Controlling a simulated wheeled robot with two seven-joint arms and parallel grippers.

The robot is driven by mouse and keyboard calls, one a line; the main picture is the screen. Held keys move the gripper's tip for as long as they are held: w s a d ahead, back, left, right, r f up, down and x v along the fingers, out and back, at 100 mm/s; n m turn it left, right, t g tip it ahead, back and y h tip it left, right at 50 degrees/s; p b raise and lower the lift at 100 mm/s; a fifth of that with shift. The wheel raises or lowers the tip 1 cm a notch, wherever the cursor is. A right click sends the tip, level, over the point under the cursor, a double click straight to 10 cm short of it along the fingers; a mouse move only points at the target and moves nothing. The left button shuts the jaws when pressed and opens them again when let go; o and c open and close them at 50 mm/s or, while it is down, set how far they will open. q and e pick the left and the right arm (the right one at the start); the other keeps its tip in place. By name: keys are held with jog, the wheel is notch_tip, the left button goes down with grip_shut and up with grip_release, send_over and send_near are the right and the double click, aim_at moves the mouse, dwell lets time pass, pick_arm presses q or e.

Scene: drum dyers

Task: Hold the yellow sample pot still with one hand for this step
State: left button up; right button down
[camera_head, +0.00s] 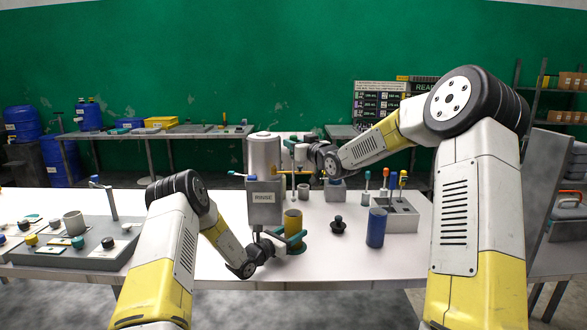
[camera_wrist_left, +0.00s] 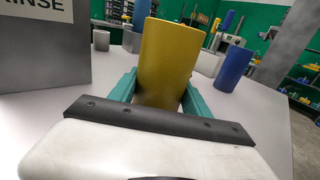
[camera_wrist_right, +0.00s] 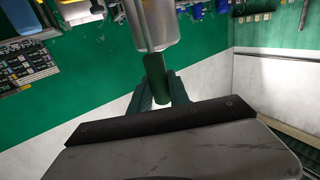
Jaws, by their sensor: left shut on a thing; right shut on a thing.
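The yellow sample pot (camera_head: 293,220) stands upright on the white table, beside the grey RINSE unit (camera_head: 264,203). My left gripper (camera_head: 290,241) is shut around its lower part. In the left wrist view the pot (camera_wrist_left: 170,55) sits between the teal fingers of my left gripper (camera_wrist_left: 158,93), which hide part of its lower sides. My right gripper (camera_head: 294,142) is raised beside the upper cylinder of the RINSE unit. In the right wrist view my right gripper (camera_wrist_right: 158,92) is shut on a green handle (camera_wrist_right: 155,72) next to a grey cylinder (camera_wrist_right: 152,22).
A blue pot (camera_head: 376,228) and a small black knobbed object (camera_head: 338,225) stand to the right. Behind them is a grey rack (camera_head: 403,217) with coloured-topped tools. A grey panel (camera_head: 85,238) with a pot and several knobs lies at left. The front table centre is clear.

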jog(key=shift+f, duration=8.4)
jog(key=c, duration=1.8)
grip_release()
grip_shut()
jog(key=shift+a, duration=0.2)
